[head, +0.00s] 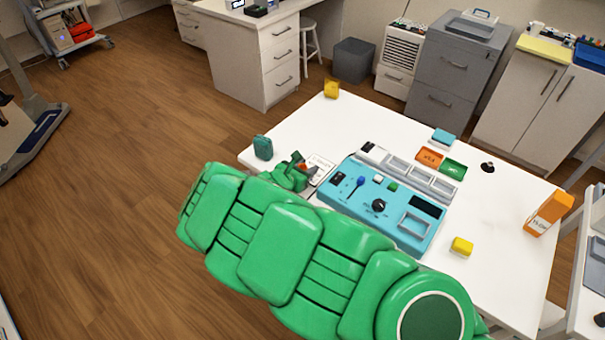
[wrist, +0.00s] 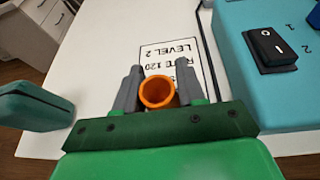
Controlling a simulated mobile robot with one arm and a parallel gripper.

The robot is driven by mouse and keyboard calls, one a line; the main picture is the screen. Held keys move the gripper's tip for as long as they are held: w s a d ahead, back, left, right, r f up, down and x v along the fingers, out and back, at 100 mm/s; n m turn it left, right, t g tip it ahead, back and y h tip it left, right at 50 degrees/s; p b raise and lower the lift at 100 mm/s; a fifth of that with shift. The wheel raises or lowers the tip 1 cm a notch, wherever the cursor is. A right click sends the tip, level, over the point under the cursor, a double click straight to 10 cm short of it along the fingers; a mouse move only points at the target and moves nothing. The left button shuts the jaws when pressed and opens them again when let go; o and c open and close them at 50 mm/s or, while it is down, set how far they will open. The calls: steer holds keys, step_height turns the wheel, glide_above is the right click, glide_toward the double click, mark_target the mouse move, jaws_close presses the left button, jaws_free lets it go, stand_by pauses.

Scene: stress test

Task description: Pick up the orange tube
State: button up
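The orange tube (wrist: 157,92) shows its round open end in the wrist view, between the two grey fingers of my gripper (wrist: 158,88). The fingers meet its sides on the left and right, with no clear gap, so my gripper looks shut on it. In the head view my gripper (head: 298,165) is over the left part of the white table, and only a small orange-red bit of the tube (head: 303,167) shows. The tube's lower part is hidden; I cannot tell whether it touches the table.
A printed label card (head: 321,168) lies just beyond my gripper. A blue control panel (head: 345,205) with switches is close on the right. A dark green object (head: 263,147) stands to the left.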

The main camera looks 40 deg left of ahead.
steer(key=c, duration=0.5)
